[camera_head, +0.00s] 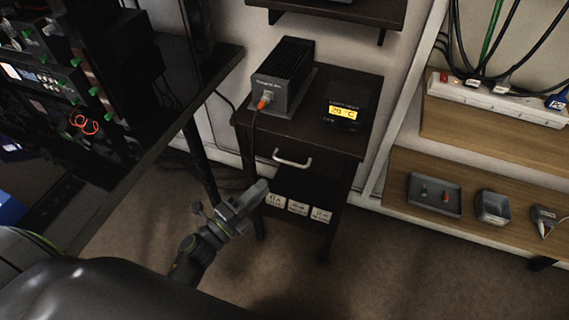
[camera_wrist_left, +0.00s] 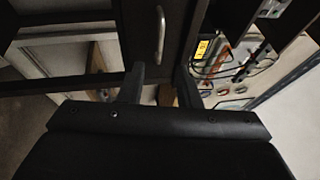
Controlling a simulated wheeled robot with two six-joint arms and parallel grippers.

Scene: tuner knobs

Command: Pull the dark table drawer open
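The dark table (camera_head: 365,105) stands against the wall, with its drawer (camera_head: 325,172) under the top. The drawer looks shut. Its pale bar handle (camera_head: 292,161) is on the drawer front and also shows in the left wrist view (camera_wrist_left: 160,34). My left gripper (camera_head: 264,188) is below and left of the handle, apart from it. In the left wrist view its two fingers (camera_wrist_left: 160,80) are spread with nothing between them, and the handle lies beyond their tips. My right gripper is out of view.
A black finned box (camera_head: 284,78) with an orange plug and a small yellow-lit display (camera_head: 343,112) stand on the table. White labelled boxes (camera_head: 298,207) sit on its lower shelf. A dark equipment bench (camera_head: 165,140) is at left, a wooden shelf (camera_head: 400,165) at right. Floor in front is open.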

